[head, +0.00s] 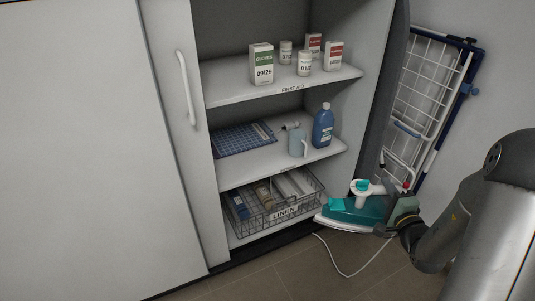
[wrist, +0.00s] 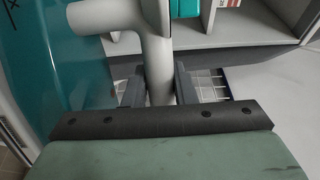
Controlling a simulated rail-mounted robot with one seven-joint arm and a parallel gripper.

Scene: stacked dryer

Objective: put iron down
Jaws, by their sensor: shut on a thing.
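The iron (head: 345,213) is teal and white, held in the air in front of the cabinet's right edge in the head view. Its pale soleplate faces down and its tip points left, close to the linen basket. My gripper (head: 388,203) comes from the right and is shut on the iron's handle. In the wrist view the two dark fingers of my gripper (wrist: 158,88) stand on either side of the grey handle (wrist: 158,62). The teal body of the iron (wrist: 60,60) fills the left side there. A white cord (head: 338,266) hangs below it.
The open cabinet has a top shelf (head: 230,93) with boxes and bottles. The middle shelf (head: 235,178) holds a blue checked item, a mug and a blue bottle (head: 323,128). A wire basket (head: 283,213) marked LINEN fills much of the bottom. A folded rack (head: 432,85) hangs at right.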

